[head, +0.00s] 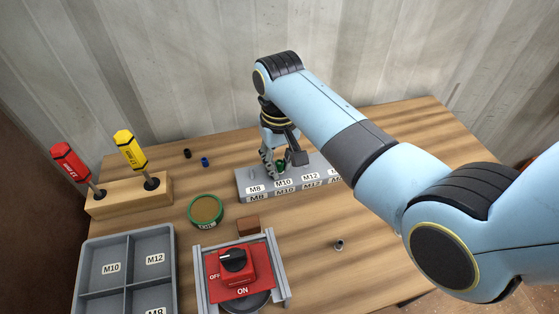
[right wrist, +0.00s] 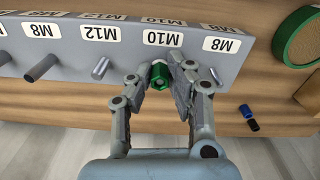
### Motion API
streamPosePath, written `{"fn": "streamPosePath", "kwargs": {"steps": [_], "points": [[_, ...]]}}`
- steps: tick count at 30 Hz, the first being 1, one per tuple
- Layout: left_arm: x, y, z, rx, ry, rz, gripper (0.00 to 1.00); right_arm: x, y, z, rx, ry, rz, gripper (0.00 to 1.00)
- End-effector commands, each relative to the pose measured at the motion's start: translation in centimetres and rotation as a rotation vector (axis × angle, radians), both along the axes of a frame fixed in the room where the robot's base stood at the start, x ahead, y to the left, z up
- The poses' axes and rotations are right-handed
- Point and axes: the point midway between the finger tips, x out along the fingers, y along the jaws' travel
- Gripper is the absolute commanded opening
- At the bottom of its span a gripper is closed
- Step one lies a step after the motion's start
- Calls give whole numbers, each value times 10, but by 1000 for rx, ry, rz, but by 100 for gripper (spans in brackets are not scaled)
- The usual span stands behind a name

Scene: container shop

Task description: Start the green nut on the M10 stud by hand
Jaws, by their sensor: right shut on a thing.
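The green nut (right wrist: 158,77) is held between the fingers of my right gripper (right wrist: 163,80), directly in front of the M10 label in the right wrist view. It also shows as a small green spot in the head view (head: 281,167). The grey stud block (head: 250,179) carries several labelled studs. The M10 stud is hidden by the nut and fingers, so I cannot tell whether the nut touches it or is around its end. In the head view, my right gripper (head: 280,160) is at the block's M10 position. My left gripper is not in view.
Neighbouring studs such as the M12 stud (right wrist: 101,68) stand close to the fingers. A green-rimmed round tin (head: 191,217), a red switch (head: 228,279), a grey divided tray (head: 82,268) and a wooden screwdriver block (head: 115,203) are nearby. A small grey nut (head: 339,245) lies on clear table.

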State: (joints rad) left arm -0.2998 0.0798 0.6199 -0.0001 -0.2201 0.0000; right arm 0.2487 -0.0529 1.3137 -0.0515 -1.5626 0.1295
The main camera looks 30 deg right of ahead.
Motion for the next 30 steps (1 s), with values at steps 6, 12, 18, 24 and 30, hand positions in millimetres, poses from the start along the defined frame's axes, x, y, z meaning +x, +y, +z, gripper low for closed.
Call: {"fn": "streamPosePath", "kwargs": {"steps": [6,12,18,24,30], "points": [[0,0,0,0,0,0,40,1,0,0,1,-1,-237,0],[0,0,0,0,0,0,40,1,0,0,2,-1,-456,0],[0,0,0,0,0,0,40,1,0,0,1,-1,-501,35],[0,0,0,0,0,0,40,0,0,0,1,-1,-499,44],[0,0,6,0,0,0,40,0,0,5,0,0,-498,44]]}}
